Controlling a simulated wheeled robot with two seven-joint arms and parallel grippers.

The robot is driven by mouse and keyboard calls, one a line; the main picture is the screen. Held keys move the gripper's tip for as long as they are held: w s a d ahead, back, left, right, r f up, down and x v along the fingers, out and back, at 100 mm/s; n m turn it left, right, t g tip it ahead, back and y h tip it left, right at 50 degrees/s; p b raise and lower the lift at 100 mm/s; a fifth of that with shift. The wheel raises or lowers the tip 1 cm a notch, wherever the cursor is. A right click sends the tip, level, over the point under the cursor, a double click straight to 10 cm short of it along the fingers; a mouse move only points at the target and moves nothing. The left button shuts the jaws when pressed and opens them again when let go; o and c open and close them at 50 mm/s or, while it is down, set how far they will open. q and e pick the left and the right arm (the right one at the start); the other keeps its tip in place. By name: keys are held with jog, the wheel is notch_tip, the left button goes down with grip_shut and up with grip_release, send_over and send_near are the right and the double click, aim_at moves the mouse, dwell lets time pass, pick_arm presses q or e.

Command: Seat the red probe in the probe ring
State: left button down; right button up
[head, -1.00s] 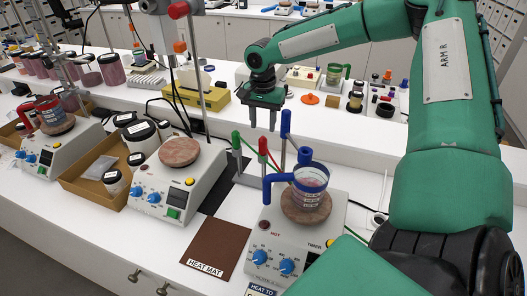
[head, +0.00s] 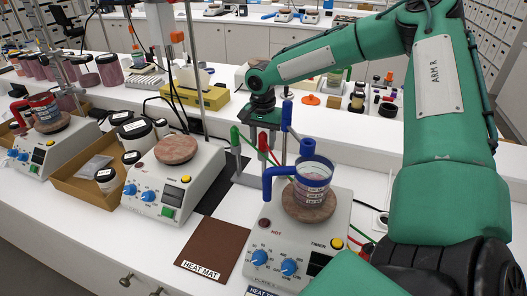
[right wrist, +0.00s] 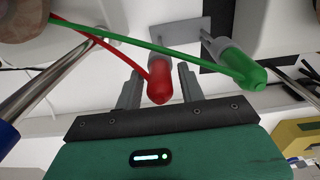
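In the right wrist view the red probe's cap (right wrist: 159,82) lies between the two fingers of my right gripper (right wrist: 158,88), with a gap on either side. A red wire runs from the cap. The right gripper (head: 262,135) is open, low over the rack in the head view. My left gripper is not in view.
A blue-handled beaker (head: 313,172) sits on the front hot plate (head: 283,243), right beside the rack. A brown heat mat (head: 212,249) lies to its left. A second hot plate (head: 172,190) and a cardboard tray (head: 85,188) stand farther left. A green wire crosses near the fingers.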

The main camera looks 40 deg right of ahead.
grip_shut()
jog(key=c, duration=0.6)
grip_release()
grip_shut()
jog(key=shift+r+p, duration=0.65)
jog(key=shift+r, duration=0.25)
notch_tip(320, 180, up, 16)
jog(key=p, duration=1.2)
jog(key=shift+r, duration=0.15)
